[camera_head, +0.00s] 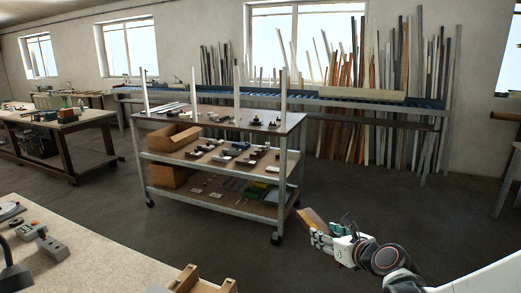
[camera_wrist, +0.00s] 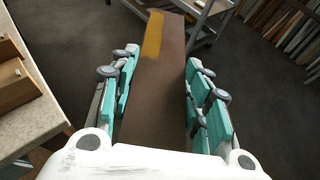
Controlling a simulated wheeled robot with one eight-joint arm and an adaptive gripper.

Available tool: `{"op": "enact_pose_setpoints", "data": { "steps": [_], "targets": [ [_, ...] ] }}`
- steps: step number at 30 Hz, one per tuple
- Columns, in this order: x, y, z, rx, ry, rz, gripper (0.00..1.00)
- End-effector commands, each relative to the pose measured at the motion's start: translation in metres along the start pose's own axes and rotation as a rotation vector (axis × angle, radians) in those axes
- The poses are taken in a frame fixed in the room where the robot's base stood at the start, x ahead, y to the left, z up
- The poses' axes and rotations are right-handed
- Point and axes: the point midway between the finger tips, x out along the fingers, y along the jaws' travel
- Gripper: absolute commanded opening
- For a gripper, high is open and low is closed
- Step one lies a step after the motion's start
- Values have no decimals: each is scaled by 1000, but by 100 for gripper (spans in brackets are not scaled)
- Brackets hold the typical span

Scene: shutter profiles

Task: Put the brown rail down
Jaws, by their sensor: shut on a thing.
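The brown rail (camera_wrist: 155,100) lies between the teal-padded fingers of my gripper (camera_wrist: 161,75) in the wrist view. It runs lengthwise away from the wrist and has a yellow-orange patch near its far end. In the head view, a short part of the rail (camera_head: 312,218) sticks out past my gripper (camera_head: 328,238) at the lower right. My gripper is shut on the rail and holds it above the open floor, apart from the cart. The rest of the rail is hidden behind the gripper in the head view.
A wheeled cart (camera_head: 215,118) with several small parts on its shelves stands ahead. A pale worktop (camera_head: 95,268) with a wooden holder (camera_head: 200,283) is at the lower left. Many profiles (camera_head: 375,60) lean against the back wall. Dark floor (camera_head: 400,195) lies clear right of the cart.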

Motion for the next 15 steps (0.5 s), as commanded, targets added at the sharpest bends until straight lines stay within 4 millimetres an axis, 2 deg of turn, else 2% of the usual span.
{"op": "enact_pose_setpoints", "data": {
  "steps": [4,15],
  "targets": [
    [-6,-11,-4,14,-4,-31,14],
    [-6,-12,-4,13,-4,-31,14]
  ]
}}
